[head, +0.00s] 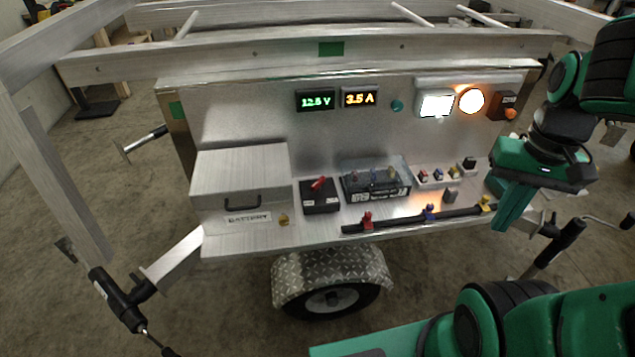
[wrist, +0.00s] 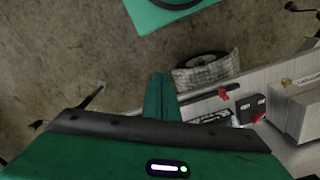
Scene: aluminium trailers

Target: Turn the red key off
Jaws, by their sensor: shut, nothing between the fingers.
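The red key (head: 319,184) sits on top of a black switch box (head: 321,204) on the trailer's metal shelf, right of the battery box. Its handle lies slanted, with its upper end toward the right. In the wrist view the red key (wrist: 259,117) is small, beside the black box (wrist: 251,104) at the right. My gripper (head: 506,212) is at the right end of the shelf, pointing down, well apart from the key. In the wrist view its fingers (wrist: 160,97) are together and empty.
The battery box (head: 240,172) stands left of the key. A clear-covered fuse block (head: 376,181) is right of it. A black bar (head: 395,222) with red, blue and yellow clips runs along the front edge. Lit 12.5 V and 3.5 A displays and lamps are on the back panel.

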